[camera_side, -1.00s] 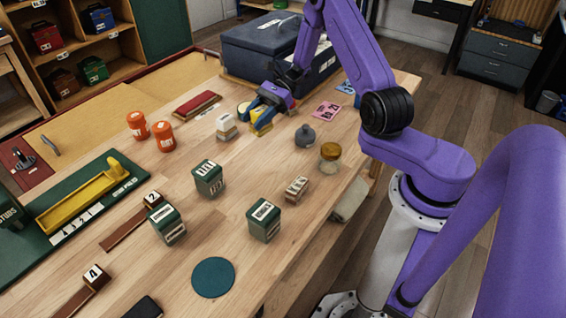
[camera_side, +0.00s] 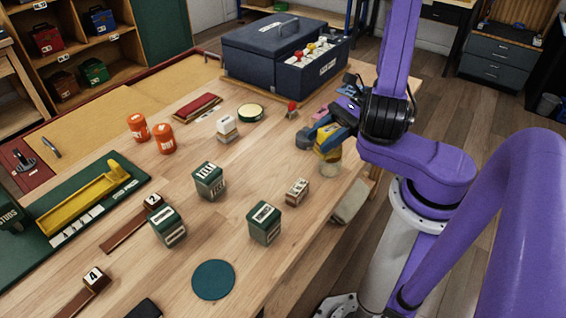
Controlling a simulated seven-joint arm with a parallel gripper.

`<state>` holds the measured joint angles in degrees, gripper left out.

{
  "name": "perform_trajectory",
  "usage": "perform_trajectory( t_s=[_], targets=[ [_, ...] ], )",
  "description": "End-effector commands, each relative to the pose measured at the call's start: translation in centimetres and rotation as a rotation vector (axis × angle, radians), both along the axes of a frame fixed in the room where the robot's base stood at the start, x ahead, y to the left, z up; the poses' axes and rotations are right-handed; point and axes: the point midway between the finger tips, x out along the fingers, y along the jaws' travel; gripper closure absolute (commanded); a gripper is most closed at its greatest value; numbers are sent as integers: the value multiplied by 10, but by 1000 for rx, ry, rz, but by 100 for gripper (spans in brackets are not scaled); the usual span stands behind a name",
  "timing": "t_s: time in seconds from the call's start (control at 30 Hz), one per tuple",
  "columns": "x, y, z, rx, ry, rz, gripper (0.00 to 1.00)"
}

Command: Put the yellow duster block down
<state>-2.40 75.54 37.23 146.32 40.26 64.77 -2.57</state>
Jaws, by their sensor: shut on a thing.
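My gripper (camera_side: 332,130) is shut on the yellow duster block (camera_side: 327,146) near the table's right edge. The block hangs below the dark blue fingers, in line with a small glass jar (camera_side: 330,168) and hiding its top. I cannot tell whether the block touches the jar or hangs clear above it. A grey weight-like object (camera_side: 304,139) stands just left of the gripper, partly hidden by it.
A dark blue toolbox (camera_side: 265,55) stands at the back. A red-knobbed piece (camera_side: 291,110), a round green-rimmed tin (camera_side: 250,112) and a white-topped block (camera_side: 227,128) stand to the left. Green boxes (camera_side: 209,181) and a teal disc (camera_side: 213,279) lie nearer.

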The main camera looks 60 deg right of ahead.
Motion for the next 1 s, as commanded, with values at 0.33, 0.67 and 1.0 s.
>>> perform_trajectory(
  t_s=[0.33,0.67,1.0],
  targets=[
    [22,-1,-10,3,1,0,88],
    [40,-3,-17,1,1,1,88],
    [93,-7,-44,3,1,2,88]
  ],
)
